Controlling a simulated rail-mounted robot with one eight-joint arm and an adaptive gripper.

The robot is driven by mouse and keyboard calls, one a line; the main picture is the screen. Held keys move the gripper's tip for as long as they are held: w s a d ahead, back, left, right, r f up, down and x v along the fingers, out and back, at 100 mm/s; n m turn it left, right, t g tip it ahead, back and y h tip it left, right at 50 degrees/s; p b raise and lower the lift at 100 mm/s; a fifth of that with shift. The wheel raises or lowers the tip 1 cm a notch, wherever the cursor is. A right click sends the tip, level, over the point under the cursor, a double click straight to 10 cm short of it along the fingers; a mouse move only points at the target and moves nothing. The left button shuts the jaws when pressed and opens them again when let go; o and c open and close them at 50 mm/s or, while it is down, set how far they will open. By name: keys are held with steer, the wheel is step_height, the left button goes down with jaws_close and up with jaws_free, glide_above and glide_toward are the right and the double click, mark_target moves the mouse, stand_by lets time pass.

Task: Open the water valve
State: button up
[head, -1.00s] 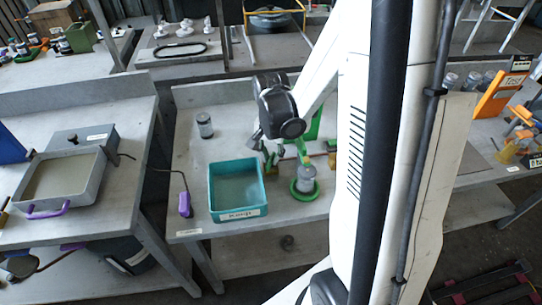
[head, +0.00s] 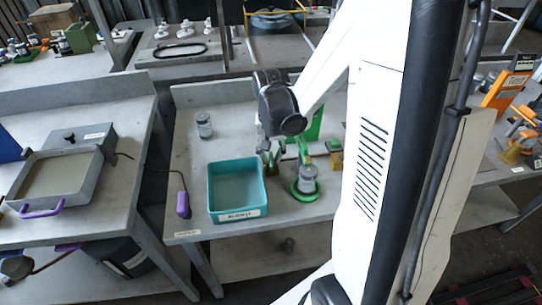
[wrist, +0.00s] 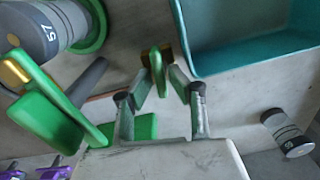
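A small valve-like fitting with a green looped handle (wrist: 157,68) and a brownish base shows at the top middle of the wrist view. I take it to be the water valve, but no label shows. In the head view the small green-and-brown fitting (head: 270,160) stands on the bench just right of the teal tray, partly hidden by my wrist. My gripper (wrist: 160,82) has its two fingers apart, one on each side of the green handle. I cannot tell whether either finger touches it. In the head view my fingers are mostly hidden.
The teal tray (head: 212,190) lies close to the fitting. A grey canister (head: 308,180) in a green ring stands to its right, near a green lever-like part (wrist: 60,105). Another grey canister (head: 204,125) stands behind the tray. A purple-handled tool (head: 183,204) lies left.

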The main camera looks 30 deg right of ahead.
mark_target(271, 158)
step_height(271, 158, up, 12)
stand_by(0.9)
steer(key=shift+a, duration=0.1)
stand_by(0.3)
steer(key=s+a+r+n+t, duration=0.3)
steer(key=s+a, duration=0.2)
steer(key=a, duration=0.1)
steer(key=s+a+r+n+t, duration=0.3)
steer(key=s+a+t, duration=0.1)
steer(key=a, duration=0.3)
steer(key=shift+s+a+n, duration=0.2)
steer(key=shift+s+n, duration=0.1)
steer(key=shift+s, duration=0.2)
